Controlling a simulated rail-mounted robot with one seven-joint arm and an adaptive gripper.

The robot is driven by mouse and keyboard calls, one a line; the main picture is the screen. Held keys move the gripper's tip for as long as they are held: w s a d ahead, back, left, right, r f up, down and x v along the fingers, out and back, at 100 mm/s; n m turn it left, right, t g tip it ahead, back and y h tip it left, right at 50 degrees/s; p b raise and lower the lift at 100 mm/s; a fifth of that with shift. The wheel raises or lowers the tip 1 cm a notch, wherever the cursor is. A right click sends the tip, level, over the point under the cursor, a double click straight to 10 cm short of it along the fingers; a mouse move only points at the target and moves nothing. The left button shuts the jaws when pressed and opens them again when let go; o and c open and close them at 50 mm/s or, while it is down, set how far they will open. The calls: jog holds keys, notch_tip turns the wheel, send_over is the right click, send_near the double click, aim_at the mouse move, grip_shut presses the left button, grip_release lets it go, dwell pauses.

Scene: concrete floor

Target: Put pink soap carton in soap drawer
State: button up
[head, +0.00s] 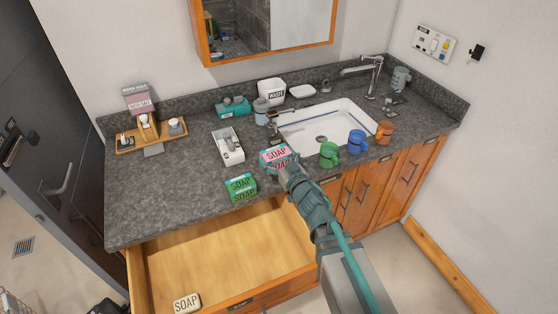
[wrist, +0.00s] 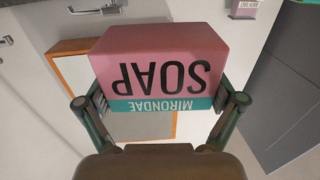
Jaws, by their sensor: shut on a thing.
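The pink soap carton (head: 277,155), with a teal band and black SOAP lettering, is between the fingers of my gripper (head: 284,166) near the counter's front edge, left of the sink. It fills the middle of the wrist view (wrist: 158,65), its lettering upside down, with a finger of my gripper (wrist: 160,110) against each side. I cannot tell whether it touches the counter. The soap drawer (head: 220,258) is pulled open below the counter, to the left of my gripper. It has a small SOAP label on its front and a white soap piece (head: 187,302) in its front left corner.
A green soap carton (head: 241,188) stands at the counter's front edge, above the drawer. A white tray (head: 229,146) and the sink (head: 345,118) lie behind. Green (head: 329,153), blue (head: 357,141) and orange (head: 385,132) cups line the sink's front. Most of the drawer floor is bare.

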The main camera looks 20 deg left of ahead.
jog(key=shift+r, duration=0.8)
jog(key=w+d+f+m+t+h+b, duration=0.1)
jog(key=w+d+m+t+h, duration=0.2)
jog(key=d, duration=1)
jog(key=w+d+f+m+h+b, duration=0.2)
jog(key=w+d+m+h, duration=0.3)
jog(key=d, duration=0.8)
jog(key=w+d+f+m+t+h+b, duration=0.15)
jog(key=d+h, duration=0.35)
jog(key=d, duration=0.8)
jog(key=s+a+r+n+g+y+p, duration=0.1)
jog(key=s+a+n+y, duration=0.2)
jog(key=a, duration=0.9)
jog(key=s+a+r+n+g+y+p, duration=0.1)
jog(key=a+y, duration=0.4)
jog(key=a, duration=0.8)
jog(key=s+a+r+n+g+y+p, duration=0.2)
jog(key=s+a+r+n+y, duration=0.1)
jog(key=a, duration=1)
jog(key=shift+s+a+n+y+p, duration=0.15)
jog(key=shift+s+n+y+p, duration=0.2)
jog(key=shift+s+n+y, duration=0.45)
jog(key=shift+s+a+f+n+g+y, duration=0.2)
jog(key=shift+s+a+n+g+y, duration=0.15)
jog(key=shift+s+n, duration=0.15)
jog(key=shift+f, duration=4.8)
jog(key=shift+f+b, duration=0.25)
jog(key=shift+b, duration=0.1)
